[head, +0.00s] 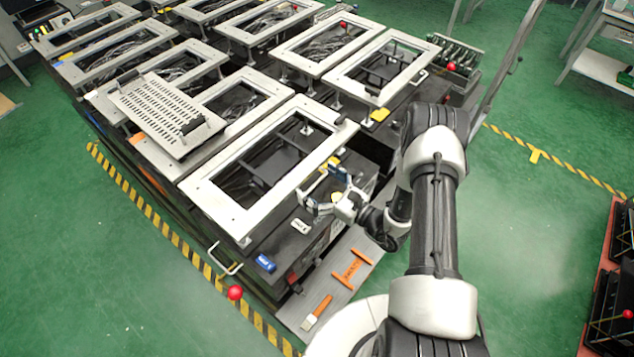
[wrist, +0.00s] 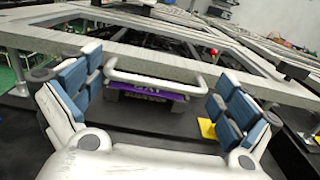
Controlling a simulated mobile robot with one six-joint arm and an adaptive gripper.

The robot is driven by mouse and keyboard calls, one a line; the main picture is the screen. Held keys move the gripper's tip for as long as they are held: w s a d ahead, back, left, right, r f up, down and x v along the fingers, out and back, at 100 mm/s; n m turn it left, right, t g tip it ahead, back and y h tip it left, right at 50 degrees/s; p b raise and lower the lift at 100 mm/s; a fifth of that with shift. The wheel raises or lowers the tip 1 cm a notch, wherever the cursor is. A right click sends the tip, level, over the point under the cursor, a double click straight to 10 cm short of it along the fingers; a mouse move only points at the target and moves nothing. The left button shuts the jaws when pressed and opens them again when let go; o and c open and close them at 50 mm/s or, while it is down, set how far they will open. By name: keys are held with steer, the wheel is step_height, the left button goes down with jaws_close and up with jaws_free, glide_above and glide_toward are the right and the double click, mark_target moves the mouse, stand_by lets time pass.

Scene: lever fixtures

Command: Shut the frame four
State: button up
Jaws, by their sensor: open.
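A white rectangular frame (head: 218,206) lies closest to my gripper in the head view, raised a little over a dark base. No number shows on it, so I cannot tell whether it is frame four. My gripper (head: 321,190) is at its right long side, with blue-padded fingers spread apart. In the wrist view, my gripper (wrist: 150,92) is open, and a pale bar handle (wrist: 156,82) shows between and beyond the fingers. The handle is at the edge of the pale frame rail (wrist: 120,48). I cannot tell whether either finger touches it.
Several similar white frames stand in rows behind. A slotted plate (head: 165,112) lies to the left. A purple block (wrist: 150,93) sits below the handle, and a yellow piece (wrist: 208,129) is by the right finger. A blue block (head: 265,263) and red ball (head: 235,292) are nearer.

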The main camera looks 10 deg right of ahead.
jaws_close()
stand_by(1.4)
stand_by(0.5)
